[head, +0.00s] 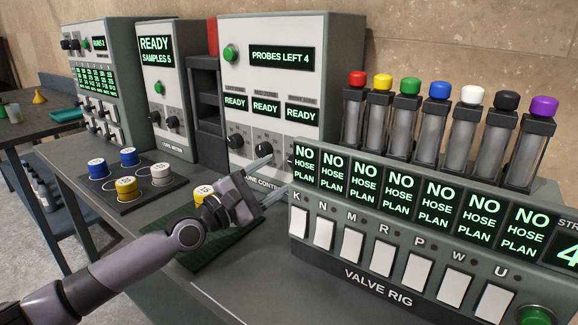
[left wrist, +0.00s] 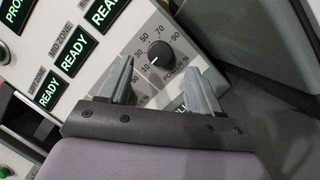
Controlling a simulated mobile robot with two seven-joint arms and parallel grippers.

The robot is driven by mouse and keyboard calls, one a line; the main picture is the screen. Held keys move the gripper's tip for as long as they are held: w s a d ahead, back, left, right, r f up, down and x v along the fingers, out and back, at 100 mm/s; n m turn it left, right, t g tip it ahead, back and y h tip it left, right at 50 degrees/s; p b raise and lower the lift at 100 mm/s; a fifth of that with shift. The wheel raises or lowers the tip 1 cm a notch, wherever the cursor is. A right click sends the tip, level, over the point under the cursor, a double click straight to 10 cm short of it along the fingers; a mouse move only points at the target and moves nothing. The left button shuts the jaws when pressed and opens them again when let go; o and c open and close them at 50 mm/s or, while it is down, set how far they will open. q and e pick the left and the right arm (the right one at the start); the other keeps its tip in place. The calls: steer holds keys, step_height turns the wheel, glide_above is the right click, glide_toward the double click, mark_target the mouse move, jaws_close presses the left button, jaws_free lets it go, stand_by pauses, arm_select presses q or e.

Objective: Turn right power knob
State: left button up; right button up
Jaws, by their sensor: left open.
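The zone control box (head: 322,72) stands at the back with three READY displays and a row of black power knobs below. The right power knob (left wrist: 159,53) shows in the left wrist view, near the panel's edge, inside a scale up to 90; its pointer looks turned to the lower left. In the head view this right knob (head: 291,157) is partly hidden by the valve rig. My left gripper (head: 277,176) is open and empty in front of the panel. In the wrist view its fingers (left wrist: 162,82) lie apart on either side below the knob, with no visible contact.
The valve rig (head: 372,272) with several capped tubes stands close on the right of my gripper. A green mat (head: 205,253) lies under my forearm. A dark tray (head: 135,190) with colored round pieces lies left. The core meter (head: 165,90) stands further left.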

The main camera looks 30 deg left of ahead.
arm_select(q)
steer(key=shift+x, duration=2.6)
steer(key=c, duration=1)
